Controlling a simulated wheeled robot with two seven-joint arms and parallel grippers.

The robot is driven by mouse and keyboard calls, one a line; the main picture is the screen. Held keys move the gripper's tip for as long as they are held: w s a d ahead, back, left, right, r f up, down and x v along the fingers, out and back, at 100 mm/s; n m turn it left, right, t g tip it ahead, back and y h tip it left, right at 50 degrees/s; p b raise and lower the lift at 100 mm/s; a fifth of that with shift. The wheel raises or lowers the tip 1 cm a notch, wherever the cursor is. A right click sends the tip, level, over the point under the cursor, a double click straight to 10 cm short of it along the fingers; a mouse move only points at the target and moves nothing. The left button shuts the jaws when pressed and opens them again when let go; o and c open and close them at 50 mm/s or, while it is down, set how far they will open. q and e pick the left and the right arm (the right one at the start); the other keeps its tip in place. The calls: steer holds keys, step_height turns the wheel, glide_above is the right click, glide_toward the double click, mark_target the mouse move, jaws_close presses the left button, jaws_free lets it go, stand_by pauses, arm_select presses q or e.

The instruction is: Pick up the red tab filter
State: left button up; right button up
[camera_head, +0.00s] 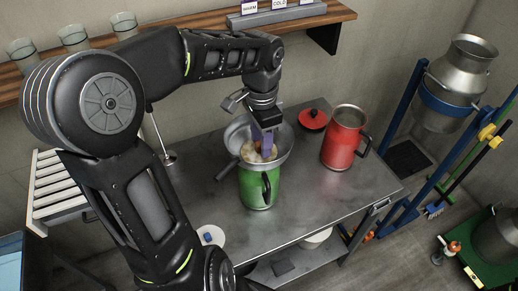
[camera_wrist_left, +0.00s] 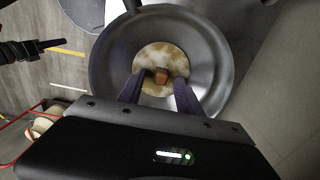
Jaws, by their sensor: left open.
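The red tab filter (camera_wrist_left: 172,57) is a round, stained cream-brown disc with a small reddish tab (camera_wrist_left: 161,76) at its middle. It lies in the bowl of a grey metal funnel (camera_wrist_left: 108,60), which sits on top of a green jug (camera_head: 256,188) in the head view. My left gripper (camera_head: 266,150) reaches down into the funnel from above. In the left wrist view its purple fingers (camera_wrist_left: 159,84) are open, one on each side of the tab. I cannot tell whether they touch it. In the head view the gripper partly hides the filter. My right gripper does not show.
A red jug (camera_head: 343,140) and a dark red lid (camera_head: 313,119) stand right of the funnel on the metal table (camera_head: 300,210). A white disc with a blue tab (camera_head: 210,237) lies near the front left. A wooden shelf (camera_head: 180,22) runs behind. The table's right front is clear.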

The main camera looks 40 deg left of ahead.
arm_select(q)
steer(key=shift+c, duration=0.3)
jaws_close()
stand_by(0.4)
